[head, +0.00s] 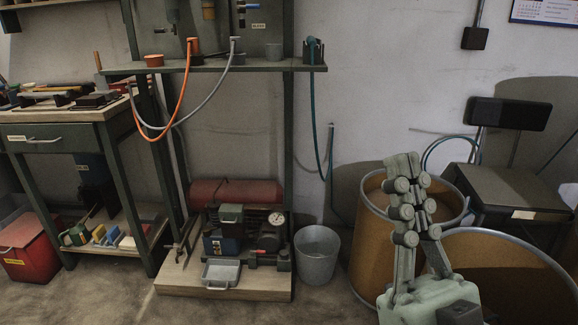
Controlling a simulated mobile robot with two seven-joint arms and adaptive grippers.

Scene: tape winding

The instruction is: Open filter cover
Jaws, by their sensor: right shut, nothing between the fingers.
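A small compressor with a red tank (240,192) and a round white gauge (276,219) stands on a low wooden board (222,287) on the floor, left of centre. It has a blue block (220,245) at its front left with a dark box-shaped part (231,213) above it. I cannot tell which part is the filter cover. My right gripper (404,164) points upward at the lower right, well to the right of the compressor and apart from it. It is shut and empty. My left gripper is out of view.
A small metal tray (221,274) lies at the front of the board. A grey bucket (317,256) stands right of it. Brown drums (368,235) and a dark chair (510,190) stand at right. Hoses hang from a shelf (235,66). The floor before the board is clear.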

